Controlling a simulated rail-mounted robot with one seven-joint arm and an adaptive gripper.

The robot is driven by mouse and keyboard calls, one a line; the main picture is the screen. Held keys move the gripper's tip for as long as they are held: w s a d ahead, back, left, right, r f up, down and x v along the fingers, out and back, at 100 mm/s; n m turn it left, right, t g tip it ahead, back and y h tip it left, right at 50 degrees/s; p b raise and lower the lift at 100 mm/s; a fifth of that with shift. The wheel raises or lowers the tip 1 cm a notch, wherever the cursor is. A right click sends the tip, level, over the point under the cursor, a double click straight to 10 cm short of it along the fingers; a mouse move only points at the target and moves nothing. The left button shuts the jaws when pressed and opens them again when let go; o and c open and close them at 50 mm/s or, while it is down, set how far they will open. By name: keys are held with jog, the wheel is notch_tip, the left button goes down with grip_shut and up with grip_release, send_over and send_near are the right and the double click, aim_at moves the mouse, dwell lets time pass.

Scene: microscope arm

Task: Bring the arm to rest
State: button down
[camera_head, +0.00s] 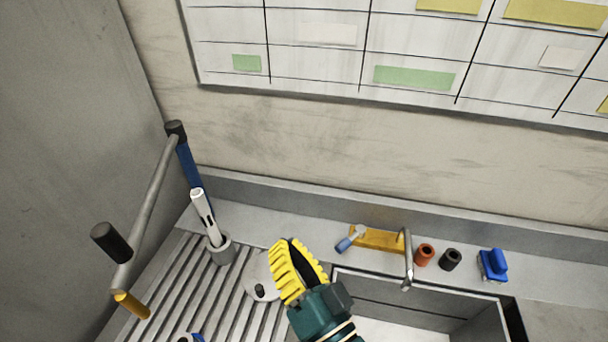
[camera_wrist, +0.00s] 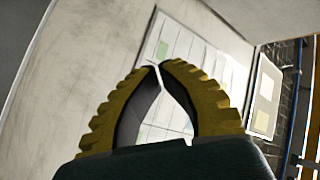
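My gripper (camera_head: 286,245) has ribbed yellow fingers with dark inner pads on a dark green body. In the head view it points up and slightly left, at the lower middle, in front of the counter and left of the sink. It also shows in the wrist view (camera_wrist: 157,66), where the fingers curve together and their tips meet or nearly meet. A lens-shaped space lies between the fingers, and nothing is held in it. The wrist view looks past the fingertips toward the wall and the gridded whiteboard (camera_wrist: 180,50).
A grey holder (camera_head: 222,252) with a white tool (camera_head: 204,215) stands on the ribbed drainboard (camera_head: 190,285). A round lid (camera_head: 258,270) lies beside my gripper. The sink (camera_head: 430,317) and tap (camera_head: 407,262) are right. A blue item (camera_head: 492,264) sits far right.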

notch_tip(320, 180, up, 13)
jog(key=n+t+h, duration=0.1)
jog(key=n+t, duration=0.1)
jog(key=n, duration=0.2)
jog(key=s+d+r+m+t+h, duration=0.2)
jog(key=s+d+r+t+h, duration=0.1)
jog(key=s+d+r+h, duration=0.5)
notch_tip(320, 180, up, 22)
jog(key=w+d+h+p, duration=0.1)
jog(key=w+p, duration=0.1)
jog(key=p, duration=2.1)
jog(key=shift+d+f, duration=0.2)
